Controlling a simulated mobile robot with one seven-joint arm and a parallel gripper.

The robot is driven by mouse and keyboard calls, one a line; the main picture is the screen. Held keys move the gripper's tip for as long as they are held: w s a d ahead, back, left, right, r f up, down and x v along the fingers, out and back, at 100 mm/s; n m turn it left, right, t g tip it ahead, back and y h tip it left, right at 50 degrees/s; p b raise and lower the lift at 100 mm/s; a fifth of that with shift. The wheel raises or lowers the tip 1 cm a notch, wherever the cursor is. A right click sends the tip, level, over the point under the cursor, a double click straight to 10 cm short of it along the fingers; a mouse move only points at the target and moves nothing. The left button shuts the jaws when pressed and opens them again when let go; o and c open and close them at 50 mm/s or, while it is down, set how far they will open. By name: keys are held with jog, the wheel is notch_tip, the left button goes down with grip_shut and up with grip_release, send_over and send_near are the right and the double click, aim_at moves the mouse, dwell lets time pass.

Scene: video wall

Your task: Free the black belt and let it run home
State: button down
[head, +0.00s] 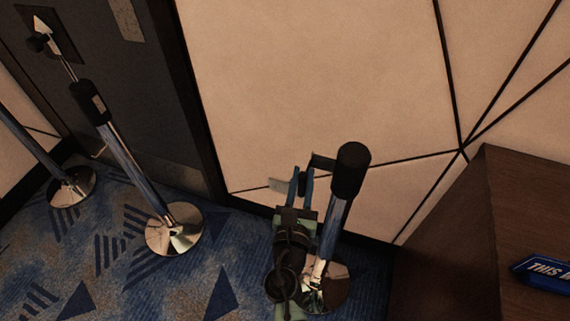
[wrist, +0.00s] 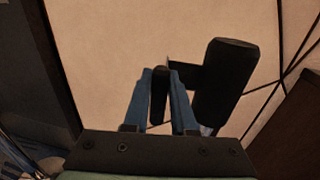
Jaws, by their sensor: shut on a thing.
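My gripper (head: 303,178) is beside the black head (head: 351,168) of the right-hand chrome post (head: 335,222). Its blue fingers are shut on a dark upright piece, seen between them in the wrist view (wrist: 158,97), which looks like the end of the black belt. A short black piece (head: 321,162) reaches left from the post head to the fingers; it also shows in the wrist view (wrist: 187,76). I cannot tell whether the held piece is joined to the post.
A second chrome post (head: 137,172) with a black head stands at left on a round base. Another post (head: 33,150) stands farther left, near a dark door. Carpet lies open between the posts.

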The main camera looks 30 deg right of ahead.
jog(key=shift+s+d, duration=0.85)
jog(key=shift+s, duration=0.25)
jog(key=shift+s+d, duration=0.85)
jog(key=shift+s, duration=0.25)
jog(key=c, duration=0.7)
grip_release()
jog(key=shift+s, duration=0.15)
jog(key=shift+c, duration=0.2)
jog(key=b+v, duration=0.1)
jog(key=v, duration=1.1)
jog(key=shift+s+a, duration=0.25)
jog(key=shift+a, duration=0.1)
